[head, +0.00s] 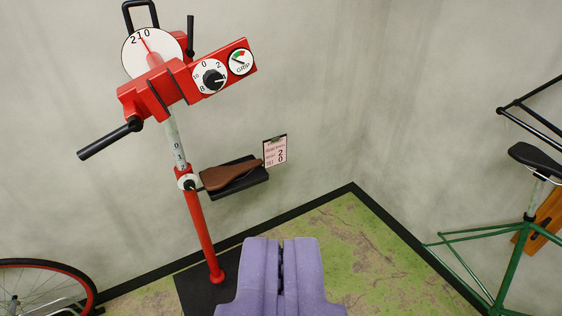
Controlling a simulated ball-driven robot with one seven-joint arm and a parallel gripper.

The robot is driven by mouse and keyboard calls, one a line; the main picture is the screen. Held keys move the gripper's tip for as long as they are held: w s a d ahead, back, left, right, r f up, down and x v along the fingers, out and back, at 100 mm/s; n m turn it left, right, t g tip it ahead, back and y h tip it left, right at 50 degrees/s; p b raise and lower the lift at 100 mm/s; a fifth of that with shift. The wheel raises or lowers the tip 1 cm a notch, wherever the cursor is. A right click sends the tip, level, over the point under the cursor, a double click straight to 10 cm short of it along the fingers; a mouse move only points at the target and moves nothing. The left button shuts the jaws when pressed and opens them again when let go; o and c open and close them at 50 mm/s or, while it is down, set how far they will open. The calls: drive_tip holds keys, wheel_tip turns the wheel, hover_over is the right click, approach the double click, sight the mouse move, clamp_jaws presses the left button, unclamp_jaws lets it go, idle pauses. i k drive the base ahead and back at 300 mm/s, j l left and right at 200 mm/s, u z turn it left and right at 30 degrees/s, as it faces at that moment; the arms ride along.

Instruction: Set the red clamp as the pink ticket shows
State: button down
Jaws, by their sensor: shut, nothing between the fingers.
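The red clamp (158,85) sits on top of a stand at upper left, its head slanting up to the right. It carries a round white dial (134,60) reading 2, 1, 0 with a red pointer, a numbered black knob (213,79) whose mark appears to face right, and a GRIP gauge (241,62) with red and green zones. Black handles (104,142) stick out. The pink ticket (275,153) is clipped beside the stand's tray; a large 2 and 0 show, its smaller print is unclear. My purple gripper (281,246) is shut, empty, below right of the clamp, apart from it.
The post (200,230) has a pale numbered scale and a red collar (186,175). A brown saddle (228,176) lies on the black tray (257,177). A red-rimmed wheel (92,283) is lower left; a green bike frame (512,262) stands right. Floor between is clear.

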sight(177, 64)
drive_tip(key=i+j+z, duration=0.1)
drive_tip(key=i+j, duration=0.3)
drive_tip(key=i, duration=0.2)
drive_tip(key=i+j+z, duration=0.1)
drive_tip(key=i+j, duration=0.35)
drive_tip(key=i, duration=0.15)
